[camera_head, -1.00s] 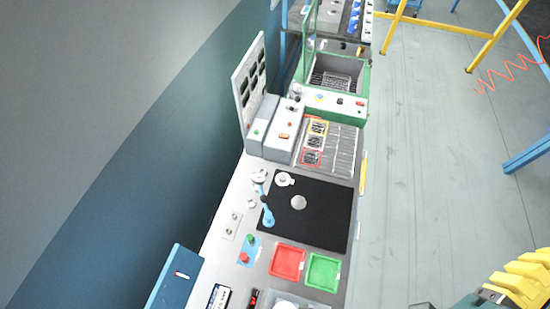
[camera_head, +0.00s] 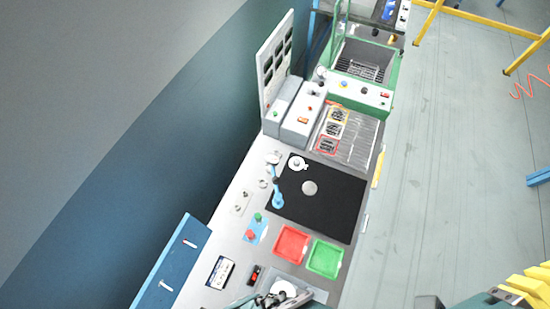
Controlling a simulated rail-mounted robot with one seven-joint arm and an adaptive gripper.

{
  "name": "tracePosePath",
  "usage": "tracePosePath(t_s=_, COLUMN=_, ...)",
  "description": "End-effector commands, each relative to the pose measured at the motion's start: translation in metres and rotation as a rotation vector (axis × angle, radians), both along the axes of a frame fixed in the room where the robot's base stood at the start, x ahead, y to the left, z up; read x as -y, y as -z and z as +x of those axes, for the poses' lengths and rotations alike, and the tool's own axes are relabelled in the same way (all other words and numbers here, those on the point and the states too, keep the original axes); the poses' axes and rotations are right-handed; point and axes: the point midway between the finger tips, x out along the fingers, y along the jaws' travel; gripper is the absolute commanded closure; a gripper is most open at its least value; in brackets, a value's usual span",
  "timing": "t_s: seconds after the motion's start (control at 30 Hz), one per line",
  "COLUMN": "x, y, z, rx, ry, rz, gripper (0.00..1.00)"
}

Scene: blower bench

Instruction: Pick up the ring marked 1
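I cannot read a number 1 on any ring in this view. A white ring-like part with a small tab (camera_head: 298,163) lies at the upper left corner of the black mat (camera_head: 335,222). A plain grey disc (camera_head: 310,187) lies on the mat below it. A white round part (camera_head: 284,289) sits in the grey tray (camera_head: 318,296) at the bottom edge, partly hidden. What looks like my gripper (camera_head: 268,300) is at the bottom edge by this tray, cut off by the frame. Its fingers are too unclear to tell open from shut.
A blue-handled tool (camera_head: 277,196) lies at the mat's left edge. A red tray (camera_head: 292,245) and a green tray (camera_head: 325,259) stand below the mat. A grey upright panel (camera_head: 274,62) and a green-framed basin (camera_head: 365,68) are at the far end.

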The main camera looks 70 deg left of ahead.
Motion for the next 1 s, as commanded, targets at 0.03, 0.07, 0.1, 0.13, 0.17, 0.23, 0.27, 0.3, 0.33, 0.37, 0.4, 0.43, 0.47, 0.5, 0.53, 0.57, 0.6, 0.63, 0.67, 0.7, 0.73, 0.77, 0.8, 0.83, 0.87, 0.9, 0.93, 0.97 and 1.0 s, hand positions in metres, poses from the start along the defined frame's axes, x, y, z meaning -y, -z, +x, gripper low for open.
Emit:
tracePosePath(t_s=0.03, x=0.0000, y=0.0000, z=0.0000, rx=0.000, ry=0.000, rz=0.000, gripper=1.00)
tracePosePath(t_s=0.07, x=0.0000, y=0.0000, z=0.0000, rx=0.000, ry=0.000, rz=0.000, gripper=1.00)
tracePosePath(t_s=0.1, x=0.0000, y=0.0000, z=0.0000, rx=0.000, ry=0.000, rz=0.000, gripper=1.00)
tracePosePath(t_s=0.13, x=0.0000, y=0.0000, z=0.0000, rx=0.000, ry=0.000, rz=0.000, gripper=1.00)
tracePosePath(t_s=0.17, x=0.0000, y=0.0000, z=0.0000, rx=0.000, ry=0.000, rz=0.000, gripper=1.00)
tracePosePath(t_s=0.23, x=0.0000, y=0.0000, z=0.0000, rx=0.000, ry=0.000, rz=0.000, gripper=1.00)
tracePosePath(t_s=0.27, x=-0.0001, y=0.0000, z=0.0000, rx=0.000, ry=0.000, rz=0.000, gripper=1.00)
tracePosePath(t_s=0.3, x=-0.0001, y=0.0000, z=0.0000, rx=0.000, ry=0.000, rz=0.000, gripper=1.00)
tracePosePath(t_s=0.33, x=-0.0001, y=0.0000, z=0.0000, rx=0.000, ry=0.000, rz=0.000, gripper=1.00)
tracePosePath(t_s=0.37, x=-0.0001, y=0.0000, z=0.0000, rx=0.000, ry=0.000, rz=0.000, gripper=1.00)
tracePosePath(t_s=0.4, x=0.0000, y=0.0000, z=0.0000, rx=0.000, ry=0.000, rz=0.000, gripper=1.00)
tracePosePath(t_s=0.43, x=0.0000, y=0.0000, z=0.0000, rx=0.000, ry=0.000, rz=0.000, gripper=1.00)
tracePosePath(t_s=0.47, x=0.0000, y=0.0000, z=0.0000, rx=0.000, ry=0.000, rz=0.000, gripper=1.00)
tracePosePath(t_s=0.5, x=0.0000, y=0.0000, z=0.0000, rx=0.000, ry=0.000, rz=0.000, gripper=0.87)
tracePosePath(t_s=0.53, x=0.0000, y=0.0000, z=0.0000, rx=0.000, ry=0.000, rz=0.000, gripper=0.81)
tracePosePath(t_s=0.57, x=0.0000, y=0.0000, z=0.0000, rx=0.000, ry=0.000, rz=0.000, gripper=0.75)
tracePosePath(t_s=0.6, x=0.0000, y=0.0000, z=0.0001, rx=0.000, ry=0.000, rz=0.000, gripper=0.68)
tracePosePath(t_s=0.63, x=0.0000, y=0.0000, z=0.0000, rx=0.000, ry=0.000, rz=0.000, gripper=0.62)
tracePosePath(t_s=0.67, x=0.0000, y=0.0000, z=0.0000, rx=0.000, ry=0.000, rz=0.000, gripper=0.56)
tracePosePath(t_s=0.7, x=0.0000, y=0.0000, z=0.0000, rx=0.000, ry=0.000, rz=0.000, gripper=0.49)
tracePosePath(t_s=0.73, x=0.0000, y=0.0000, z=0.0000, rx=0.000, ry=0.000, rz=0.000, gripper=0.43)
tracePosePath(t_s=0.77, x=0.0000, y=0.0000, z=0.0000, rx=0.000, ry=0.000, rz=0.000, gripper=0.38)
tracePosePath(t_s=0.8, x=0.0000, y=0.0000, z=0.0000, rx=0.000, ry=0.000, rz=0.000, gripper=0.38)
tracePosePath(t_s=0.83, x=0.0000, y=0.0000, z=0.0000, rx=0.000, ry=0.000, rz=0.000, gripper=0.38)
tracePosePath(t_s=0.87, x=-0.0001, y=0.0000, z=0.0000, rx=0.000, ry=0.000, rz=0.000, gripper=0.38)
tracePosePath(t_s=0.9, x=0.0000, y=0.0000, z=0.0000, rx=0.000, ry=0.000, rz=0.000, gripper=0.38)
tracePosePath(t_s=0.93, x=0.0000, y=0.0000, z=0.0000, rx=0.000, ry=0.000, rz=0.000, gripper=0.38)
tracePosePath(t_s=0.97, x=0.0000, y=0.0000, z=0.0000, rx=0.000, ry=0.000, rz=0.000, gripper=0.38)
tracePosePath(t_s=1.0, x=-0.0002, y=0.0001, z=0.0002, rx=0.000, ry=-0.001, rz=0.001, gripper=0.38)
